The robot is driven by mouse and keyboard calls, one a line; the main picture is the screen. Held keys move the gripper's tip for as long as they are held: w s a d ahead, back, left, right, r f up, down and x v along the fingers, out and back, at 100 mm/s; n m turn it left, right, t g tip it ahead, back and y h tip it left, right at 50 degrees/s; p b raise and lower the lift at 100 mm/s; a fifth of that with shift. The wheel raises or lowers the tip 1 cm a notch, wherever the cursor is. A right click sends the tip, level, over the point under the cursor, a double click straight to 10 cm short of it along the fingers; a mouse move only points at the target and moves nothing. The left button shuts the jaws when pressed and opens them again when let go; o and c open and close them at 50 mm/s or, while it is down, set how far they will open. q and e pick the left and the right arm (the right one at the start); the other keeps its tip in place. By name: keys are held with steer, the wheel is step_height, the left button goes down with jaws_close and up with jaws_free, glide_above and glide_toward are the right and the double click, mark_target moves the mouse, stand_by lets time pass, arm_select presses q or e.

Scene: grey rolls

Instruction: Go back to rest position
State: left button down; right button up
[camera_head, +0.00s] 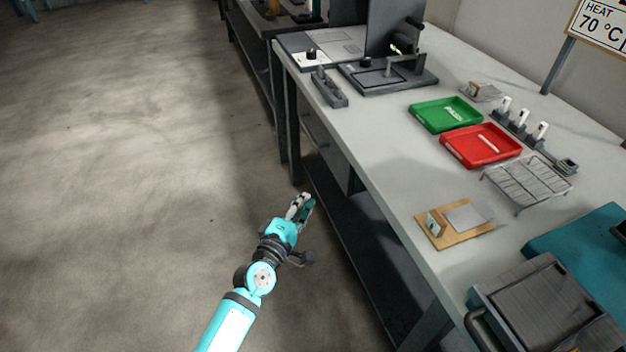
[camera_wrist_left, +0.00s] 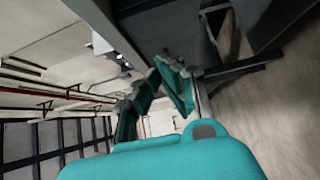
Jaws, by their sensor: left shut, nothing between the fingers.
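My left gripper (camera_head: 301,204) is shut and empty in the head view. It hangs over the floor beside the workbench, just left of the bench's front edge and apart from it. In the left wrist view its teal fingers (camera_wrist_left: 155,85) show near the middle with nothing held between them. My right gripper is not in either view.
The workbench (camera_head: 395,190) fills the right side. On it are a green tray (camera_head: 446,115), a red tray (camera_head: 481,146), a wire rack (camera_head: 528,182), a wooden board (camera_head: 455,223) and a press-like device (camera_head: 388,75). The floor (camera_head: 130,180) at left is clear.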

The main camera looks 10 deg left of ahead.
arm_select(q)
steer(key=shift+s, duration=0.15)
